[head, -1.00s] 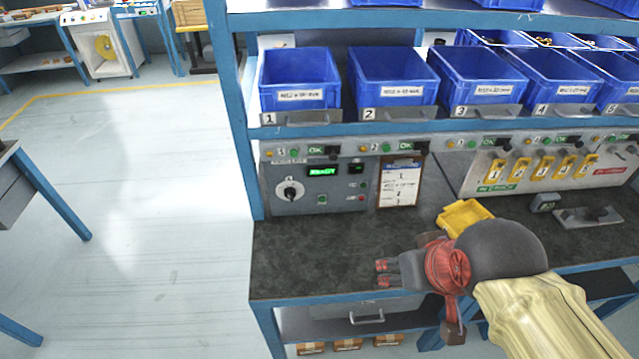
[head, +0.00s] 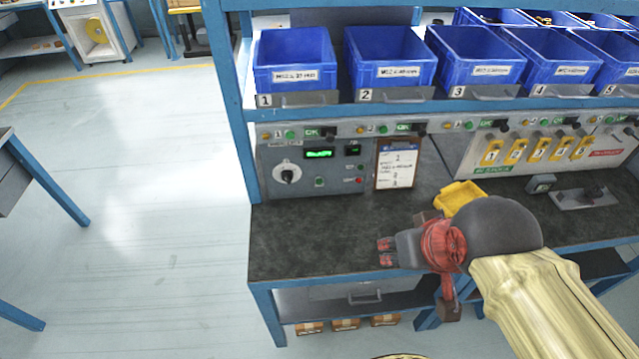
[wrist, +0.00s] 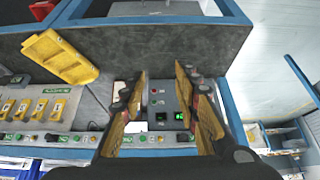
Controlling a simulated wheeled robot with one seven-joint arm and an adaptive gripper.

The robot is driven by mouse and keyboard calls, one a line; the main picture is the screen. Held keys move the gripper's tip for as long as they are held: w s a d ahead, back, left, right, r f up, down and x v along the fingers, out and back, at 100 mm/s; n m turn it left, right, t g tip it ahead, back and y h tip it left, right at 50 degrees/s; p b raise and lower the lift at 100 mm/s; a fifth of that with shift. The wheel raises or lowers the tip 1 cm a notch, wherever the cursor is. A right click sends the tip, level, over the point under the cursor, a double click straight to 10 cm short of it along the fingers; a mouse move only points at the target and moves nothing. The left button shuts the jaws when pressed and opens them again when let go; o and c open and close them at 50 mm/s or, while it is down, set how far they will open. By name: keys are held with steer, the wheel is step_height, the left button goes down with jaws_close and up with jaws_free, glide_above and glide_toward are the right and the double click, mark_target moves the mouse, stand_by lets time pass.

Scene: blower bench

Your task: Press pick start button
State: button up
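A grey control panel (head: 312,168) sits at the back left of the bench, with a lit green display (head: 319,154), a rotary switch (head: 287,173), a green button (head: 319,182) and a small red button (head: 359,181). The button labels are too small to read. My gripper (head: 385,252) is above the dark bench top, in front and to the right of the panel, apart from it. In the wrist view my gripper (wrist: 162,72) is open and empty. The panel (wrist: 162,115) shows upside down between and behind its fingers.
A clipboard (head: 397,163) stands right of the panel. A yellow bin (head: 460,197) lies on the bench near my arm. Numbered blue bins (head: 292,60) stand on the shelf above a strip of small buttons. The bench top (head: 300,235) left of my gripper is clear.

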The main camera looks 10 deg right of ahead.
jaws_close()
stand_by(1.4)
